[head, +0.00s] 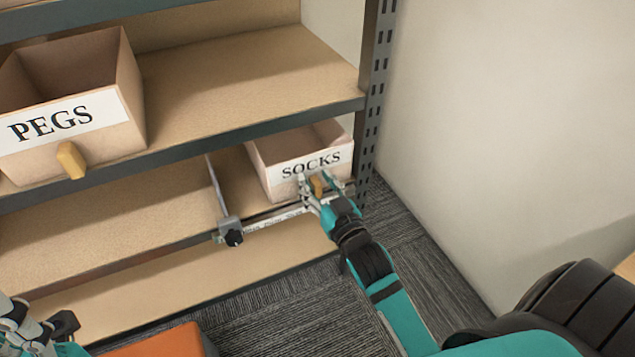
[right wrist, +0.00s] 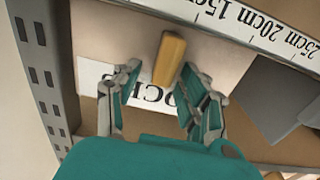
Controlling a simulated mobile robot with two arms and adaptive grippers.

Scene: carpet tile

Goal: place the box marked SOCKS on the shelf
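The box marked SOCKS (head: 275,173) is an open pale box with a white label and a yellow handle. In the head view it sits on the shelf (head: 120,222) below the PEGS box's level, close to the right post. My right gripper (head: 318,186) is at its front. In the right wrist view the fingers (right wrist: 158,85) are spread on either side of the yellow handle (right wrist: 170,57), with gaps showing; the label is partly hidden behind them. My left gripper (head: 38,328) is at the lower left corner of the head view, partly cut off.
A box marked PEGS (head: 128,83) stands on the shelf above. A thin upright divider (head: 217,190) stands left of the SOCKS box, and a ruler strip (head: 270,217) runs along the shelf front. A wall (head: 490,120) closes the right side. An orange object (head: 165,343) is at the bottom.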

